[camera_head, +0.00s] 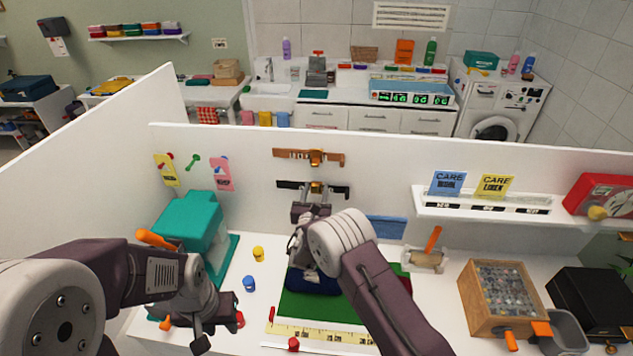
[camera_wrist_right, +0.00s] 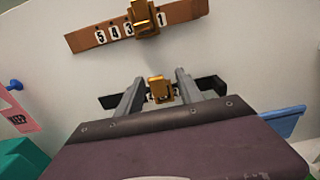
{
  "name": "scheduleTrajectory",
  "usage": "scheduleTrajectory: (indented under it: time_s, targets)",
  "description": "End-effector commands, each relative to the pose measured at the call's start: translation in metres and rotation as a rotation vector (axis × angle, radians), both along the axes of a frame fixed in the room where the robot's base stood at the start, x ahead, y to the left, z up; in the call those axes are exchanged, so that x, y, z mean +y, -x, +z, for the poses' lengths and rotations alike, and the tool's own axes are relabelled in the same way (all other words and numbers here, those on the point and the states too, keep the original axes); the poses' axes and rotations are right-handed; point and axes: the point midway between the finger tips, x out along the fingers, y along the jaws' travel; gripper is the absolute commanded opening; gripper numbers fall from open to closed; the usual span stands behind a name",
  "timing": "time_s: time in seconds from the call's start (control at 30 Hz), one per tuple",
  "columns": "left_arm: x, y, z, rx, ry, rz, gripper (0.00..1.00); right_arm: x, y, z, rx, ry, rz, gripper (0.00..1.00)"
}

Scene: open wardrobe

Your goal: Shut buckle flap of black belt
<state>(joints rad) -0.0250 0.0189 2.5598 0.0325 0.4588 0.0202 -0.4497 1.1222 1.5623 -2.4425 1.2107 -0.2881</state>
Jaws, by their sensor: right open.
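The black belt (camera_head: 288,185) hangs level on the white back panel, below a brown belt (camera_head: 290,153). Its gold buckle flap (camera_head: 316,187) also shows in the right wrist view (camera_wrist_right: 158,87), where it stands out from the belt. My right gripper (camera_head: 314,198) is open in front of the buckle. In the right wrist view its two grey fingers (camera_wrist_right: 160,90) stand on either side of the flap, with a gap visible; contact cannot be told. My left gripper (camera_head: 220,320) is low at the left, away from the belt; its opening is unclear.
A teal machine (camera_head: 190,225) stands at the left of the white table. A green mat (camera_head: 310,307) with a dark blue folded item lies below my right arm. A shelf (camera_head: 480,206) with care cards is on the panel at the right, above a wooden box (camera_head: 472,300).

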Motion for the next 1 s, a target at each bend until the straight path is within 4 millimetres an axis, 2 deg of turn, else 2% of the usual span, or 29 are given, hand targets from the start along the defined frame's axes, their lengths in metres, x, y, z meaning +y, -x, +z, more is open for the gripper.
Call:
scheduleTrajectory:
  time_s: [0.17,0.43,0.47,0.6,0.83,1.0]
  targets:
    - [0.000,0.000,0.007,0.000,0.000,0.000,0.35,-0.003,-0.016,0.001,-0.001,0.000,0.000,0.44]
    - [0.000,0.000,0.007,0.000,0.000,0.000,0.35,-0.003,-0.018,0.000,0.000,0.000,0.001,0.44]
    - [0.000,0.000,0.007,0.000,0.000,0.000,0.35,-0.003,-0.018,0.000,0.000,0.000,0.001,0.38]
    - [0.000,0.000,0.007,0.000,0.000,0.000,0.35,-0.004,-0.018,0.000,0.000,0.000,0.000,0.00]
    - [0.000,0.000,0.001,0.000,0.000,0.000,0.35,-0.003,-0.018,-0.003,-0.007,0.001,0.000,0.00]
    - [0.000,0.000,-0.028,0.000,0.000,0.000,0.35,-0.003,-0.017,-0.014,-0.059,0.012,0.000,0.00]
